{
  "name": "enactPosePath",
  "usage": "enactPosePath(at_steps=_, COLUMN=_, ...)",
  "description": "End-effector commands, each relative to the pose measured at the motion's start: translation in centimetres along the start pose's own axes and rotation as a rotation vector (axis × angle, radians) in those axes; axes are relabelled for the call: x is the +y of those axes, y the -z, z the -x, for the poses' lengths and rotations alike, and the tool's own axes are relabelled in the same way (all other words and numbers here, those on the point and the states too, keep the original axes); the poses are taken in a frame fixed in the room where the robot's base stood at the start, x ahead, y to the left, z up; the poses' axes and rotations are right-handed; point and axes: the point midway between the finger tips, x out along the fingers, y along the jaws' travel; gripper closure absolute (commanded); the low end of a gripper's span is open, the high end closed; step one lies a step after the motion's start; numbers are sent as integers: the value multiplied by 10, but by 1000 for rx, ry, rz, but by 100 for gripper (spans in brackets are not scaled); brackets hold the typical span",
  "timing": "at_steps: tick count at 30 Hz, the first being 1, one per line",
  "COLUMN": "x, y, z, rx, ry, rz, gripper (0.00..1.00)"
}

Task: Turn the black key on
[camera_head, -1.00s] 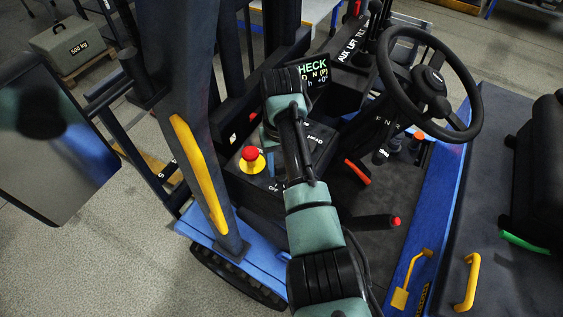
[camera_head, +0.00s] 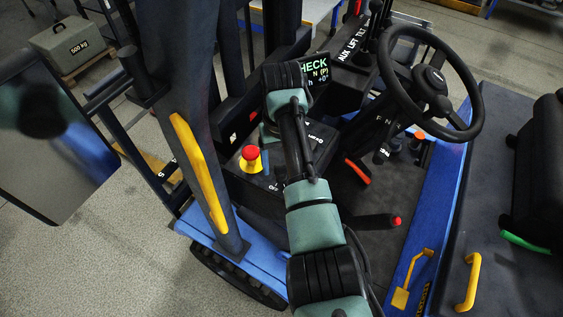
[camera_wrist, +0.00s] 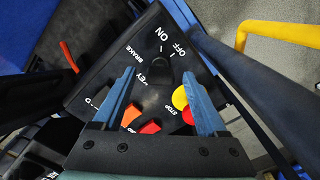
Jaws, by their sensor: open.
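The black key (camera_wrist: 156,71) shows as a dark, low shape on the black control panel (camera_wrist: 105,82), below the white ON and OFF marks and near the KEY label in the wrist view. Black on black, its exact angle is hard to tell. My gripper (camera_wrist: 157,72) is open, with one blue-grey finger on each side of the key. I cannot tell whether a finger touches it. In the head view my arm hides the key.
A red stop button on a yellow base (camera_wrist: 181,97) sits close beside the right finger. An orange-red switch (camera_wrist: 150,127) lies between the fingers, nearer the palm. A yellow handrail (camera_head: 197,170), steering wheel (camera_head: 383,60) and display (camera_head: 320,70) surround the panel.

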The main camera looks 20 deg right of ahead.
Motion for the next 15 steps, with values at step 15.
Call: enactPosePath(at_steps=15, x=1, y=0, z=104, rx=2, ry=-2, rz=-2, gripper=25)
